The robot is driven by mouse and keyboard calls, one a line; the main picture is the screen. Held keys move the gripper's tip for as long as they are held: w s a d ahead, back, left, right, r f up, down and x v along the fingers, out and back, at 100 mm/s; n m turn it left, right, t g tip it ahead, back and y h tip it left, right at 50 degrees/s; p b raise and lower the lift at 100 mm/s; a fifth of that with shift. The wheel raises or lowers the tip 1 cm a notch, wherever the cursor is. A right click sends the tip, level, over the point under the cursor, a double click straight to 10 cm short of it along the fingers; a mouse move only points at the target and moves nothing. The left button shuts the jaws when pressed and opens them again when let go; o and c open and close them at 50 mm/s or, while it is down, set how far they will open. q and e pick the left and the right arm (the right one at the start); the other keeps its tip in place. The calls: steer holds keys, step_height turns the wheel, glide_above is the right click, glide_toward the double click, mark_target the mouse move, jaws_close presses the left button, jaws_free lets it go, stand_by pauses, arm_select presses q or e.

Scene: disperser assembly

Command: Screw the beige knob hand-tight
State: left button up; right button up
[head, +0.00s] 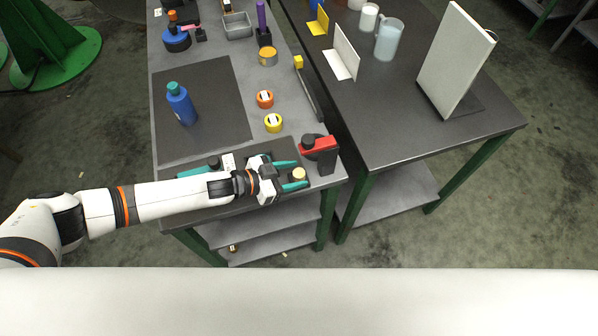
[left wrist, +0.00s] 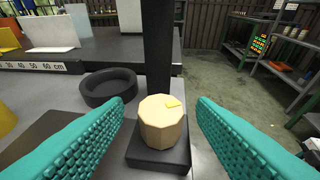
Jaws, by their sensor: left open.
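The beige knob (head: 299,174) is at the near right corner of the grey workbench. In the left wrist view the knob (left wrist: 162,122) is many-sided, with a small yellow mark on its top, and sits upright on a dark square base (left wrist: 160,157). My left gripper (head: 296,175) is open, with one teal finger on each side of the knob. In the left wrist view a gap shows between each finger and the knob. The knob's underside is hidden. My right gripper is not in view.
A red and black fixture (head: 320,147) stands just beyond the knob, and a black post (left wrist: 158,45) rises behind it. A blue bottle (head: 181,104) stands on the dark mat (head: 220,95). A second table (head: 400,130) is at right.

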arm_select(q)
steer(key=shift+b+v, duration=0.35)
steer(key=shift+v, duration=2.15)
